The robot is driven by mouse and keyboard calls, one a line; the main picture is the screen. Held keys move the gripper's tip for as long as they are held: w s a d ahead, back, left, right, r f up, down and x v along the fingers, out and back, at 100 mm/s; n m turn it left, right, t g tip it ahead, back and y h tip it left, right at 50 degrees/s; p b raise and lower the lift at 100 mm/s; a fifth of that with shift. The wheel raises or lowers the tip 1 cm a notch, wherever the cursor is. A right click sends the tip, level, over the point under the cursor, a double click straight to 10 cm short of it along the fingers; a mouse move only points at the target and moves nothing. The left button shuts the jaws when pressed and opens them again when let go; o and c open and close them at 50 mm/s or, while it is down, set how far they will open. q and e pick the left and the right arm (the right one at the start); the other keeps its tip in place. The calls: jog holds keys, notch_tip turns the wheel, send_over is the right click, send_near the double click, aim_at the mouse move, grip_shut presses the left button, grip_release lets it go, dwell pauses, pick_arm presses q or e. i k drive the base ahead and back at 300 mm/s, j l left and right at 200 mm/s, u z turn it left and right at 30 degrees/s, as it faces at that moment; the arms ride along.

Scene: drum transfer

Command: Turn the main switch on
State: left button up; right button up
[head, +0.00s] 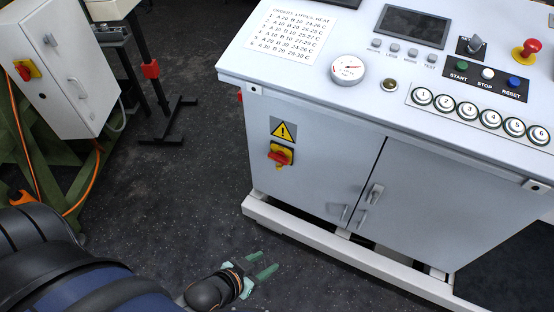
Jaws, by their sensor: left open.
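A rotary switch (280,155) with a red handle on a yellow plate is on the front of the white control console (320,160), under a yellow warning triangle. Its red handle looks roughly level, slightly tilted; its on or off marking is too small to read. A similar red and yellow switch (27,70) is on a white cabinet at the upper left. My left gripper (260,264) is low in the picture, below the console switch and apart from it. Its two pale green fingers are apart with nothing between them. My right gripper is not in view.
The console top carries a gauge (347,68), a screen (412,26), a red emergency button (526,49), and several push buttons. Door handles (374,195) stick out of its front. A white base rail (340,252) runs below. Dark floor (190,190) left of the console is clear.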

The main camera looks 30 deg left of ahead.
aim_at(279, 157)
jog(key=i+j+z, duration=0.15)
jog(key=j, duration=0.55)
jog(key=i+j+z, duration=0.1)
jog(key=j, duration=0.6)
jog(key=j+z, duration=0.15)
jog(key=j, duration=0.6)
jog(key=i, duration=0.05)
